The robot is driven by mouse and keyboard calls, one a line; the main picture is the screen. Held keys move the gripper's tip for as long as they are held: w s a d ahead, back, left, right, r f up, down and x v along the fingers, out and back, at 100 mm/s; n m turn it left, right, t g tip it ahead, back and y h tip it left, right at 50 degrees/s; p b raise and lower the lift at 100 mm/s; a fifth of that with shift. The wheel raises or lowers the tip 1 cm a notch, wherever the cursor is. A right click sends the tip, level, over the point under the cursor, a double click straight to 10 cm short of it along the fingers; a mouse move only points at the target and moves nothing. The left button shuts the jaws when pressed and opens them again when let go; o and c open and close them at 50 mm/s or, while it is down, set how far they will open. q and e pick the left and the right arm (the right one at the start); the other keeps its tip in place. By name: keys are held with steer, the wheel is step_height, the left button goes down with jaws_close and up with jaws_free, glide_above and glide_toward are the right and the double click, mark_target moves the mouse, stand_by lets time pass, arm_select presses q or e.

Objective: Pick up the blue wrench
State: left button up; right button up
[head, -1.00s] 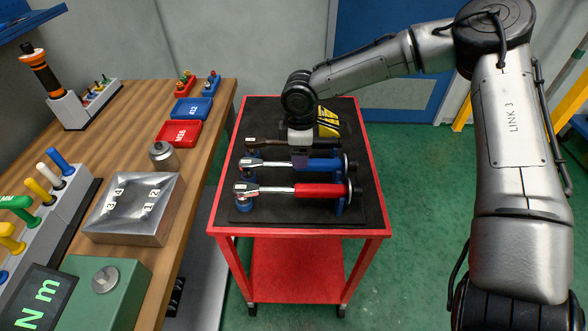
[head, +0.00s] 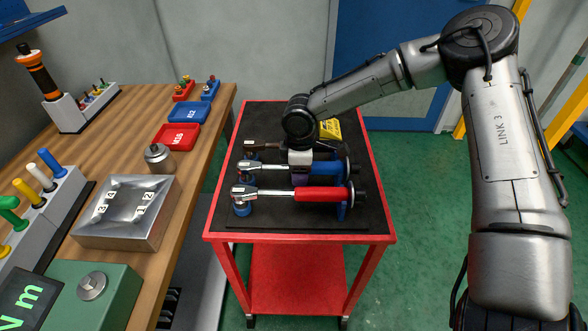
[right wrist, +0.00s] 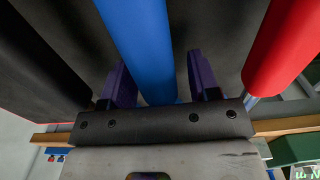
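The blue wrench (head: 326,167) lies across the black mat of the red cart, its metal head to the left and blue handle to the right. My right gripper (head: 299,177) points down over it, and its fingertips are mostly hidden in the head view. In the right wrist view the blue handle (right wrist: 143,45) runs between the two purple fingers (right wrist: 160,78). A gap shows on the right side of the handle, so the gripper is open around it. My left gripper is not in view.
A red-handled wrench (head: 318,194) lies parallel in front, close to the right gripper. A dark-handled wrench (head: 268,146) lies behind. All sit on the red cart (head: 292,239). A wooden bench (head: 140,130) with trays and tools stands to the left.

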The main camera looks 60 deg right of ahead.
jaws_close()
stand_by(0.3)
steer(key=shift+r, duration=0.1)
